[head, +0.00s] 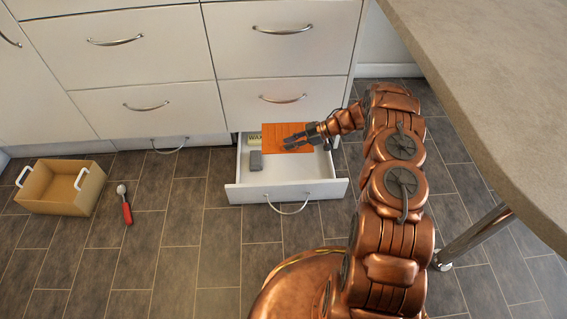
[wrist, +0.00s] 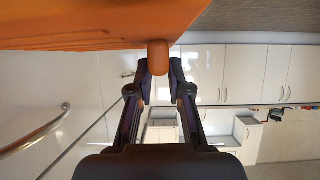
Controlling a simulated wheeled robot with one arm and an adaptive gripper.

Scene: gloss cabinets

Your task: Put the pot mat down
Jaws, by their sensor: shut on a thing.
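The pot mat is the flat orange piece (head: 288,133) in the head view, at the open bottom drawer (head: 234,186). It also fills the upper left of the wrist view (wrist: 90,22). My gripper (head: 297,139) is at the mat's right part, over the drawer. In the wrist view my gripper (wrist: 158,68) is shut on a small orange knob at the mat's edge. I cannot tell whether the mat touches the drawer or its contents. The mat hides part of the drawer's back.
The drawer holds a dark grey block (head: 256,161) and a pale lettered item (head: 254,139). A tan box with white handles (head: 60,190) and a red-handled utensil (head: 126,207) lie on the floor at left. A counter (head: 490,70) overhangs at right.

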